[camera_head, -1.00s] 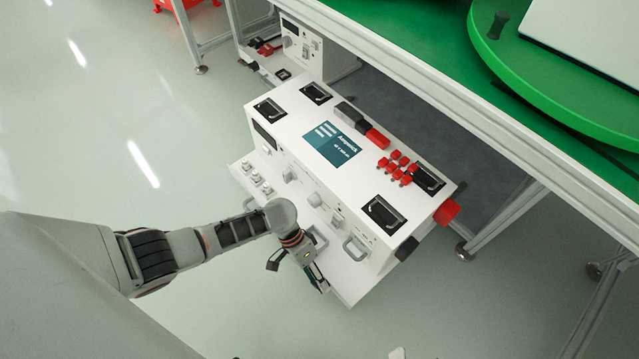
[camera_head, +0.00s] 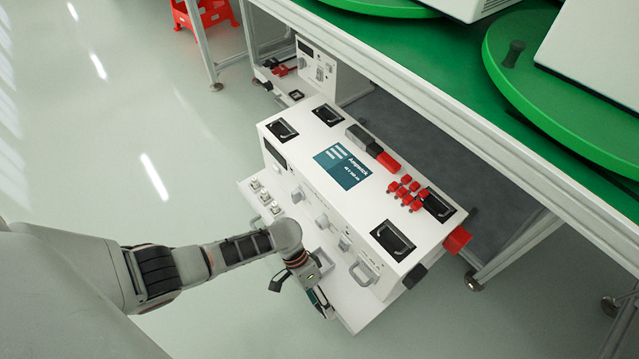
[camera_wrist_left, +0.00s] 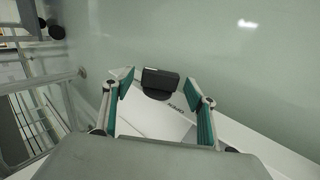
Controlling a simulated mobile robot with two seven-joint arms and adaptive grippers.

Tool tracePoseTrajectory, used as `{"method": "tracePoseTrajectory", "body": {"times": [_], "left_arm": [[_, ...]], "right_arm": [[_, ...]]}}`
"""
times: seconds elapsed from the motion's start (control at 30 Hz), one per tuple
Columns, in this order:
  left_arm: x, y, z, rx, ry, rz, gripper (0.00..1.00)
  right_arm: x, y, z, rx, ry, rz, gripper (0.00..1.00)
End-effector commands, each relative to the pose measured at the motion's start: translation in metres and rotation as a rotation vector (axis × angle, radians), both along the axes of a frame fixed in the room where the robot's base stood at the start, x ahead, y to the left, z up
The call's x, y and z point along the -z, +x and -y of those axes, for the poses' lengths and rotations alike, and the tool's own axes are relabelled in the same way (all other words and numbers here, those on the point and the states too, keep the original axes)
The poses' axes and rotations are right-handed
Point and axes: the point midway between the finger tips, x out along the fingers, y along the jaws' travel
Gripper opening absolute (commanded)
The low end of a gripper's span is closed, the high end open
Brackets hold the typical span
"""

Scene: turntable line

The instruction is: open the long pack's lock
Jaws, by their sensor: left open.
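The long pack (camera_head: 300,165) is a white box with a blue-green label on top, and it stands on the floor under the bench edge. A lower white ledge (camera_head: 341,307) runs along its near side. My left gripper (camera_head: 300,298) is open over the right part of this ledge, pointing down. In the left wrist view, the open left gripper (camera_wrist_left: 159,80) has teal-padded fingers on either side of a black knob (camera_wrist_left: 161,80) with a round base. The knob shows between the fingertips, beside dark lettering on white. I cannot tell whether the fingers touch it. My right gripper is out of view.
Red caps (camera_head: 408,190) and recessed black handles (camera_head: 393,238) are on the pack's top, with grey handles (camera_head: 364,268) on its near side. A smaller white unit (camera_head: 316,68) stands behind. The green bench (camera_head: 420,60) overhangs the far side.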

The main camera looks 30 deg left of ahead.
Motion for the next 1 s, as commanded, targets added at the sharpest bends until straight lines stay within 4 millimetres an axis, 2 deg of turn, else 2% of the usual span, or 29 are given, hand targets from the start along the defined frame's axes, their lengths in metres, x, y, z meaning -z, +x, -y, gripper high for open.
{"method": "tracePoseTrajectory", "body": {"times": [0.17,0.27,0.7,1.0], "left_arm": [[-0.007,0.003,-0.006,0.0,0.0,0.002,0.57],[-0.018,0.006,-0.013,0.0,0.001,0.004,0.57],[-0.084,0.021,-0.058,-0.001,0.002,0.001,0.57],[-0.098,0.024,-0.065,0.001,-0.001,-0.001,0.57]], "right_arm": [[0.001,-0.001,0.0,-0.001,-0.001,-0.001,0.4],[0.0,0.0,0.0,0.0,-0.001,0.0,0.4],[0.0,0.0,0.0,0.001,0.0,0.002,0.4],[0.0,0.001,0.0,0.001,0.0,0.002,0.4]]}}
